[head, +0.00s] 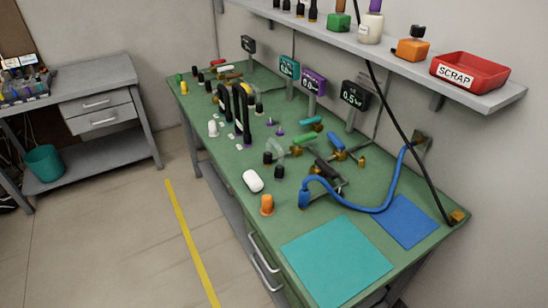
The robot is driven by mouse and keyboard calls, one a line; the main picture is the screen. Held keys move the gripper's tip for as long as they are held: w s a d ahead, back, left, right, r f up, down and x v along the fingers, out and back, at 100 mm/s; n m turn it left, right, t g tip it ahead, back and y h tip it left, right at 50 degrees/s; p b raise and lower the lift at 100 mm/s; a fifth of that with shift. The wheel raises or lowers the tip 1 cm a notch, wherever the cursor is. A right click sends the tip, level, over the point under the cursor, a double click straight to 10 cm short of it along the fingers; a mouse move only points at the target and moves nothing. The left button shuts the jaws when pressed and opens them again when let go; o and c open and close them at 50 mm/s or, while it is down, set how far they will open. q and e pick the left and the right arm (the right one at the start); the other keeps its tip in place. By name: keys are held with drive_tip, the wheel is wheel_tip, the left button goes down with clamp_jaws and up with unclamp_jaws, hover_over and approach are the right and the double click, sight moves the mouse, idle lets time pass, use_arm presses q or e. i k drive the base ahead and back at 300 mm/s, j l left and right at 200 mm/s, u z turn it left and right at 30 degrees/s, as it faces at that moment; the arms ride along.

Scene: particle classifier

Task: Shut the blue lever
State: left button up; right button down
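The blue lever (337,142) is a small blue handle on the green workbench (215,165), right of its middle. It slants down to the right toward a brass fitting (361,160). It is too small for me to tell whether it stands open or shut. A green handle (303,138) and a teal handle (310,121) lie just to its left. Neither of my grippers shows in the head view.
A blue hose (378,209) curves across the bench in front of the lever. Displays on posts (355,95) stand behind it. Black upright loops (240,115) stand farther left. A shelf (390,60) with a red SCRAP bin (470,72) overhangs the back. Open floor (120,230) lies left.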

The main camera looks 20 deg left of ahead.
sight(331, 135)
drive_tip(key=l, duration=1.25)
drive_tip(key=i+l, duration=0.1)
drive_tip(key=l, duration=0.8)
drive_tip(key=i+l, duration=0.15)
drive_tip(key=i+l+z, duration=0.1)
drive_tip(key=l, duration=0.3)
drive_tip(key=i, duration=0.1)
